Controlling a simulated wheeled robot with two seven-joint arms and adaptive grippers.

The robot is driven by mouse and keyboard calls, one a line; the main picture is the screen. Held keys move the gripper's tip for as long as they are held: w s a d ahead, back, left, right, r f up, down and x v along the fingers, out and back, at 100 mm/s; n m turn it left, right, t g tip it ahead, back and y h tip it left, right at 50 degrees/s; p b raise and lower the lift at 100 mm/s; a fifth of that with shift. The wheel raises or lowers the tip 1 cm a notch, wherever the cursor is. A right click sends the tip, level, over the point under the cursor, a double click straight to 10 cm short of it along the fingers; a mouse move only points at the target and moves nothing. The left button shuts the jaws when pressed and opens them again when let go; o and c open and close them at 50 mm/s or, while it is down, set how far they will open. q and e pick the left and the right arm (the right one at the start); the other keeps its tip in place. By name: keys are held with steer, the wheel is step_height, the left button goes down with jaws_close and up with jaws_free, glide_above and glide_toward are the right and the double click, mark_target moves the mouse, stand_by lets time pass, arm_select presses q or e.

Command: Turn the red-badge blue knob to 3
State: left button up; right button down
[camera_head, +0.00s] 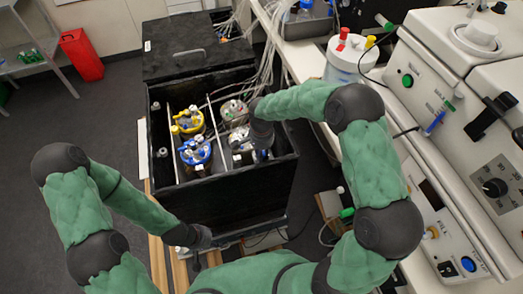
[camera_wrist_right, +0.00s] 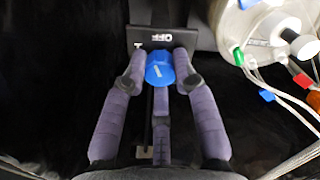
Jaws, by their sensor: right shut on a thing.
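In the right wrist view a blue knob (camera_wrist_right: 160,68) sits in front of a dark plate (camera_wrist_right: 142,37) lettered OFF, which reads upside down. My right gripper (camera_wrist_right: 158,84) has its purple-grey fingers around the knob, closed on it. No red badge or 3 mark can be made out there. In the head view my right gripper (camera_head: 262,134) reaches down into the black box (camera_head: 240,195), and its fingers and the knob are hidden. My left gripper (camera_head: 200,237) is low at the box's front left, too dark to read its fingers.
Yellow-topped (camera_head: 188,122) and blue-topped (camera_head: 195,151) vessels stand in the box with tubes above. In the right wrist view a vessel with cables and a red tag (camera_wrist_right: 302,80) is close at the right. White instruments (camera_head: 440,90) line the bench at right.

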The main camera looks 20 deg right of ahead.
steer(key=n+p, duration=0.1)
steer(key=n, duration=0.3)
steer(key=shift+r+n, duration=0.1)
steer(key=shift+n, duration=0.2)
steer(key=n+p, duration=0.2)
steer(key=n, duration=0.1)
steer(key=shift+n, duration=0.4)
steer(key=n+p, duration=0.2)
steer(key=n, duration=0.5)
steer(key=shift+p, duration=0.3)
steer(key=n+p, duration=0.1)
steer(key=n, duration=0.2)
steer(key=shift+n, duration=0.4)
steer(key=n+p, duration=0.2)
steer(key=n, duration=0.2)
steer(key=shift+n, duration=0.3)
steer(key=n+p, duration=0.2)
steer(key=n, duration=0.2)
steer(key=shift+n+p, duration=0.85)
steer(key=shift+n, duration=0.95)
